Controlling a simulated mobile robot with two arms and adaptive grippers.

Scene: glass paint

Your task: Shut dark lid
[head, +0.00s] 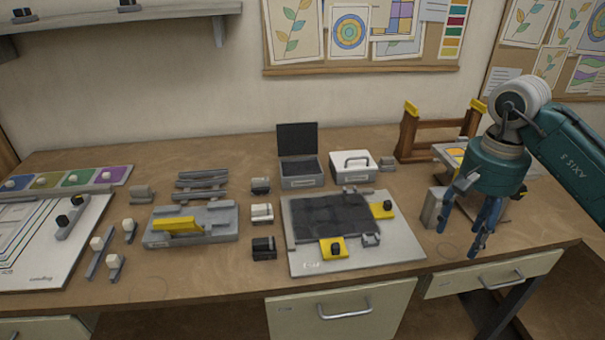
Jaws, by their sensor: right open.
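A small grey box (302,181) stands at the back middle of the table in the head view. Its dark lid (298,139) is raised upright at the back, so the box is open. My right gripper (458,240) points down over the right part of the table, well to the right of the box and apart from it. Its blue fingers are spread and hold nothing. My left gripper is not in the view.
A white box (353,165) with a handle stands right of the open box. A board with a dark sheet (330,218) and yellow clamps (382,210) lies in front. Small blocks (262,212) stand to its left. A wooden frame (440,135) is at the back right.

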